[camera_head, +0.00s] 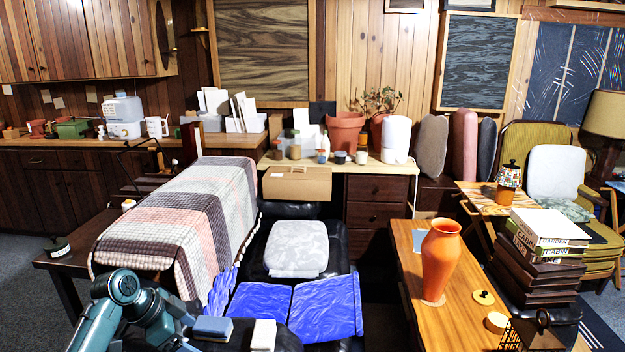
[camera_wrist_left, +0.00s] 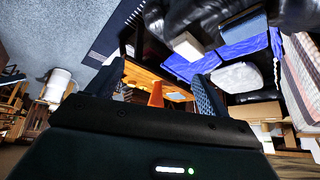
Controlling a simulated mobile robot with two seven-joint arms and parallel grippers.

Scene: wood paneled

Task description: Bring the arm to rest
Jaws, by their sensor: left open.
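My left arm (camera_head: 125,300) is bent at the lower left of the head view, in front of the quilt-covered table. In the left wrist view my left gripper (camera_wrist_left: 160,88) has its two fingers apart with nothing between them touching. The orange vase (camera_wrist_left: 156,94) shows beyond that gap, at a distance. My right gripper and right arm are not in view.
A patchwork quilt (camera_head: 190,205) covers the long table. Blue cloths (camera_head: 325,307), a blue-grey block (camera_head: 213,326) and a white block (camera_head: 263,334) lie near my left arm. The orange vase (camera_head: 440,262) stands on the wooden table (camera_head: 452,320) at right. Stacked boxes (camera_head: 540,260) stand farther right.

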